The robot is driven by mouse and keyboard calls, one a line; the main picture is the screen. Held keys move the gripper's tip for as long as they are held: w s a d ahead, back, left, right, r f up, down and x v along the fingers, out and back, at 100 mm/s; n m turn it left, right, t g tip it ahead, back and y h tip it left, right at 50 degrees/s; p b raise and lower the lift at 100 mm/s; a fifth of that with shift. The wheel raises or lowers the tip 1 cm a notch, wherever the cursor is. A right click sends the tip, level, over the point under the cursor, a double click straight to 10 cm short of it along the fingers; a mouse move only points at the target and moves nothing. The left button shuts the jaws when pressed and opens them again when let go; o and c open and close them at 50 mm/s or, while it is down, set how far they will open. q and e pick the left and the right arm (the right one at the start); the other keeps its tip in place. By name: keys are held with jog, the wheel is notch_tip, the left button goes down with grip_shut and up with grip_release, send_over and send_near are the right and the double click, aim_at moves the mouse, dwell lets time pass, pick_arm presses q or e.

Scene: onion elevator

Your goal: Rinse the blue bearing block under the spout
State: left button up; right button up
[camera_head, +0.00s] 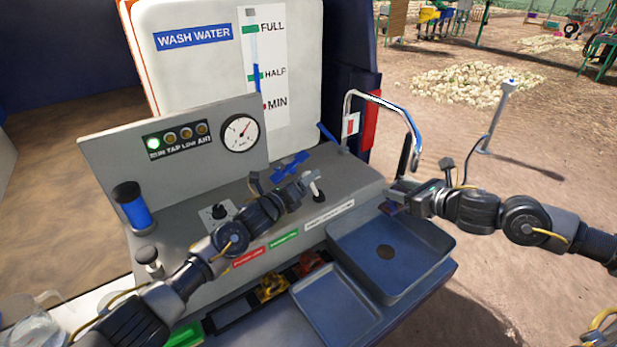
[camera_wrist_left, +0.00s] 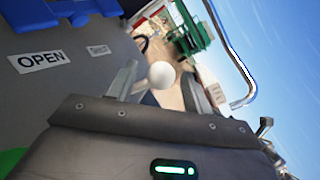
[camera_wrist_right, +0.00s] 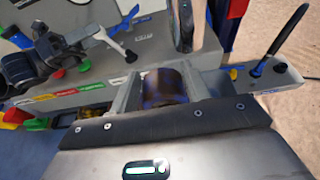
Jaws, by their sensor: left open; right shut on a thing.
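My right gripper (camera_head: 400,193) is shut on the blue bearing block (camera_wrist_right: 165,87), which looks dark and brown-smeared between its fingers. It holds the block above the far edge of the grey sink basin (camera_head: 432,243), near the end of the chrome spout (camera_head: 385,101). The spout also shows just beyond the block in the right wrist view (camera_wrist_right: 190,25). No water stream can be made out. My left gripper (camera_head: 308,183) is open at the tap lever's white knob (camera_wrist_left: 162,75), with its fingers on either side of it. Whether they touch it is unclear.
A blue valve handle (camera_head: 290,165) is close behind my left gripper. A shallow tray (camera_head: 335,308) adjoins the basin. Yellow (camera_head: 271,287) and red (camera_head: 309,263) parts sit in front slots. A blue-handled brush-like tool (camera_wrist_right: 280,45) stands right of the block. The basin interior is empty.

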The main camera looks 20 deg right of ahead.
pick_arm(q)
jog(key=shift+x, duration=0.9)
